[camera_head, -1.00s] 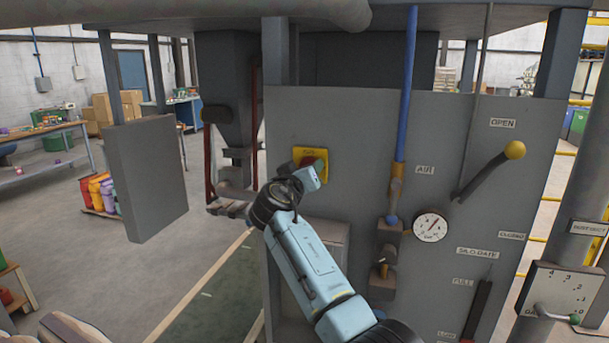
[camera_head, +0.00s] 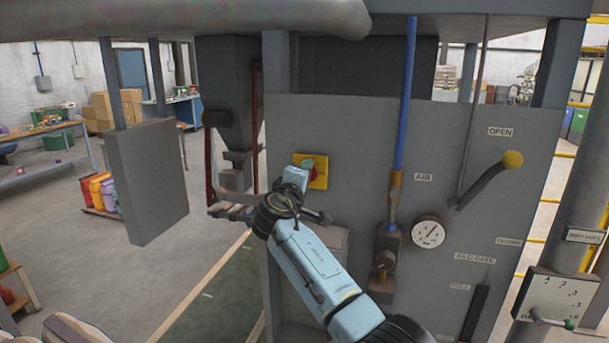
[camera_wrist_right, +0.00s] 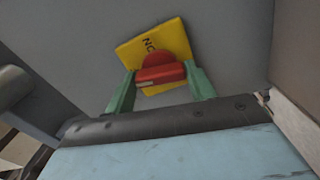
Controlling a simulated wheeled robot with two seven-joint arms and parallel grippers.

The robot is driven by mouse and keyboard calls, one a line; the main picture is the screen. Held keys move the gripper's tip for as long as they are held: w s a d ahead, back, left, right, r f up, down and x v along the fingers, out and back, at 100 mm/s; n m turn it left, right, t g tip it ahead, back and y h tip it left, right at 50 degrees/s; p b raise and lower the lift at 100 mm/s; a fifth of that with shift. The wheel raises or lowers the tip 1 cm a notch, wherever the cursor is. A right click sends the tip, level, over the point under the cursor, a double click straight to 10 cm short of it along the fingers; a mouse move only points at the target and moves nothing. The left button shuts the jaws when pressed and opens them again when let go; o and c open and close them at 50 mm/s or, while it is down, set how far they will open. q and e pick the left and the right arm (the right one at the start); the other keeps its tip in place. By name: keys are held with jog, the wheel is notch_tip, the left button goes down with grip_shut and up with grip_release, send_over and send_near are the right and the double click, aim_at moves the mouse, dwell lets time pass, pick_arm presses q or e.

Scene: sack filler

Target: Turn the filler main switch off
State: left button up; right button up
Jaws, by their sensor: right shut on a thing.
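The filler main switch is a red rotary knob (camera_wrist_right: 156,61) on a yellow plate (camera_wrist_right: 177,35), fixed to the grey panel. In the head view the plate (camera_head: 320,183) is partly covered by my right gripper (camera_head: 309,172). In the right wrist view the green fingers of my right gripper (camera_wrist_right: 160,73) are on either side of the knob's red grip bar, shut on it. Lettering, apparently ON, shows upside down at the plate's edge, and the plate looks tilted there. Other lettering is hidden. My left gripper is not in view.
Right of the switch, the panel carries a blue air pipe (camera_head: 405,110), a pressure gauge (camera_head: 428,232) and a silo gate lever (camera_head: 490,180) with a yellow knob. A grey box (camera_head: 151,180) hangs at left. A thick pipe (camera_head: 230,20) crosses the top.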

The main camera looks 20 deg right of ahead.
jog(key=shift+n, duration=1.1)
jog(key=o, duration=1)
jog(key=b+v, duration=0.2)
jog(key=v, duration=1.1)
jog(key=shift+s+a+b, duration=0.15)
jog(key=shift+b, duration=0.2)
jog(key=shift+f, duration=0.1)
